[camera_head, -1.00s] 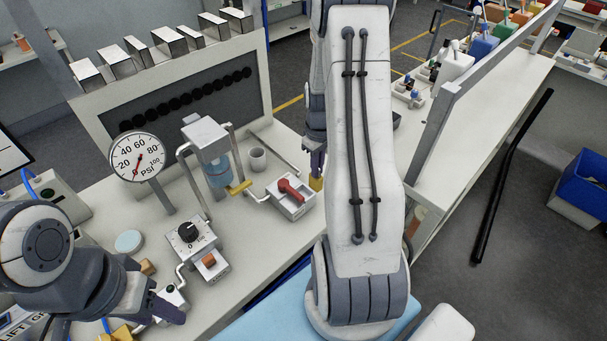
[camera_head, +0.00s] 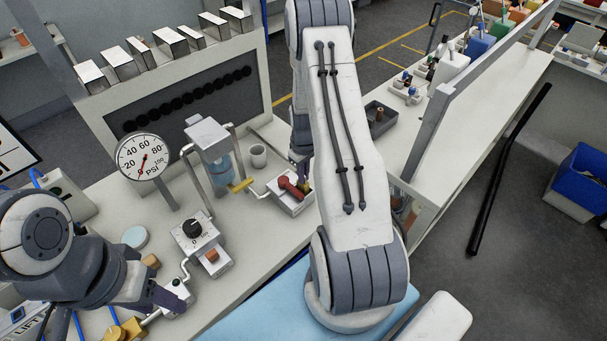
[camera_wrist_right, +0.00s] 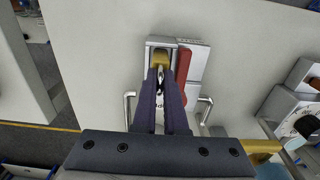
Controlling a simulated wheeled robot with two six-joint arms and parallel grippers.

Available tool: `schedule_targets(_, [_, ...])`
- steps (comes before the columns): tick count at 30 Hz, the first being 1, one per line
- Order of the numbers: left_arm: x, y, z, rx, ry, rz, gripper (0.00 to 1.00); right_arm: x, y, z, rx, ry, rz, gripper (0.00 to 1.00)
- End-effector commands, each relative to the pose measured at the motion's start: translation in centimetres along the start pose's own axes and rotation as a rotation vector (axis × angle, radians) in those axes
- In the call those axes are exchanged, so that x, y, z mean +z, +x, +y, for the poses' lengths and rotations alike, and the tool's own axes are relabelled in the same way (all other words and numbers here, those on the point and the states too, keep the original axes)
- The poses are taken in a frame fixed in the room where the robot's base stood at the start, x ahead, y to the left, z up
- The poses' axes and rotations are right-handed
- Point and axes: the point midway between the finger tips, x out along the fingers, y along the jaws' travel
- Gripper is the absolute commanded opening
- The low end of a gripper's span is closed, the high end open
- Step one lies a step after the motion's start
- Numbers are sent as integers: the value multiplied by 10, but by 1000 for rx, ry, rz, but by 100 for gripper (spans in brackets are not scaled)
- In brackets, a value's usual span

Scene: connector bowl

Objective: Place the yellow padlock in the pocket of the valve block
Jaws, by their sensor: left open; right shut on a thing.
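The valve block (camera_head: 292,205) is a pale metal block with a red handle (camera_head: 289,186), standing on the bench near its right end. It also shows in the right wrist view (camera_wrist_right: 197,60), with its red handle beside my fingers. My right gripper (camera_wrist_right: 161,84) is shut on the yellow padlock (camera_wrist_right: 160,58), whose metal shackle shows between the fingers. The padlock is at the end of the block beside the handle; whether it sits in the pocket or just above cannot be told. In the head view, my arm partly hides this. My left gripper (camera_head: 165,298) is open at the lower left, away from the block.
A pressure gauge (camera_head: 143,158), a filter unit with a yellow lever (camera_head: 241,185), a grey cup (camera_head: 258,156) and a dial unit (camera_head: 193,229) stand left of the block. Pipes run from both sides of the block. The bench behind it is mostly clear.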

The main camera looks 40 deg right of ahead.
Motion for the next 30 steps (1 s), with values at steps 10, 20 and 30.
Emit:
schedule_targets(10, [0,2,0,0,-1,0,50,0,2,0,0,0,0,39])
schedule_targets(20, [0,6,0,0,-1,0,50,-1,-10,1,2,0,3,39])
schedule_targets(30, [2,31,-2,0,-5,0,50,-1,-74,1,4,0,6,39])
